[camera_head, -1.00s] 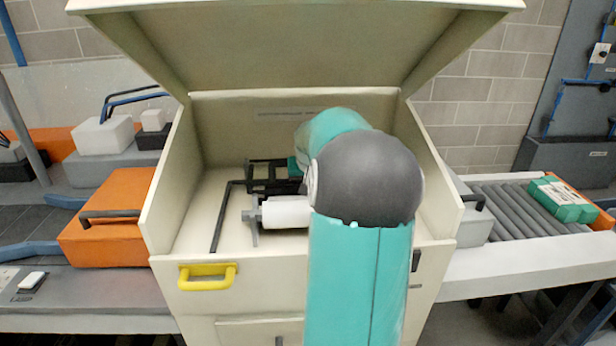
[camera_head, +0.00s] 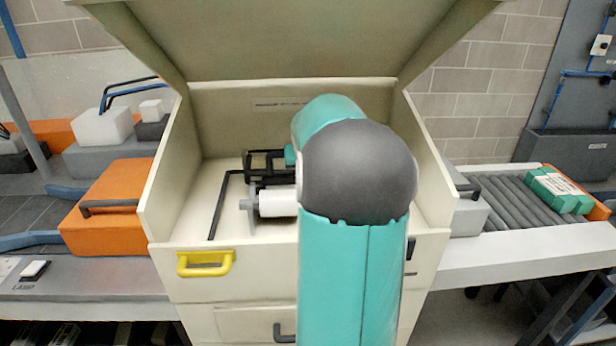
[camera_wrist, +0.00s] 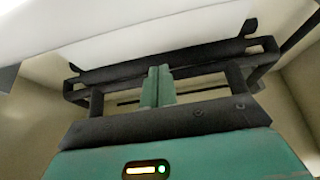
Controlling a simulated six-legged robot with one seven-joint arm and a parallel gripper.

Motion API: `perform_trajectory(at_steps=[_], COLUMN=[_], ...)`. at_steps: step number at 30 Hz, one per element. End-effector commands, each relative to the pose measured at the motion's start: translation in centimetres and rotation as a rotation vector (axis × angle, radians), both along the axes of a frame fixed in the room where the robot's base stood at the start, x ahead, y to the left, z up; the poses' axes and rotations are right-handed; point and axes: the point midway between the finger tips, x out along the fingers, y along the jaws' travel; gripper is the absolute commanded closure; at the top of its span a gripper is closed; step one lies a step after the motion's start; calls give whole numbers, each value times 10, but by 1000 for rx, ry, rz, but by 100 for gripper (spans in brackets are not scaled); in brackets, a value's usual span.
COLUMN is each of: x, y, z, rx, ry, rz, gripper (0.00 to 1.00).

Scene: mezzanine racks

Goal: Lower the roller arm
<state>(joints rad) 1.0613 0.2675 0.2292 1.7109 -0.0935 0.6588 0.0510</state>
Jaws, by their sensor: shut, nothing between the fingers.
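The roller arm shows inside the open cream cabinet in the head view, with a white roller (camera_head: 277,203), a grey end bracket (camera_head: 252,205) and a thin black bar (camera_head: 219,205) to its left. My arm hides the roller's right end. My gripper (camera_wrist: 156,86) shows in the wrist view with its two green fingers together and nothing between them. A dark crossbar (camera_wrist: 165,62) lies just beyond the fingertips, and I cannot tell whether they touch it. A large white surface (camera_wrist: 130,22) fills the top of that view, perhaps the roller.
The cabinet lid (camera_head: 290,40) is raised overhead, and side walls (camera_head: 170,190) close in both sides. A yellow handle (camera_head: 205,263) is on the front. An orange case (camera_head: 108,225) stands left; a roller conveyor (camera_head: 515,205) with green boxes (camera_head: 558,190) runs right.

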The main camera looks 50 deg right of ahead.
Motion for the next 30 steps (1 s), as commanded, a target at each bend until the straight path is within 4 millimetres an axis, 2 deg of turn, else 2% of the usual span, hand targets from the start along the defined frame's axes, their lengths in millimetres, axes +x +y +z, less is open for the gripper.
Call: perform_trajectory(at_steps=[15, 20, 30], x=[-26, -30, -30], y=[38, 43, 48], z=[80, 89, 90], rx=[-3, -1, -2], ry=[-4, -2, -1], rz=[2, 3, 9], gripper=[100, 100, 100])
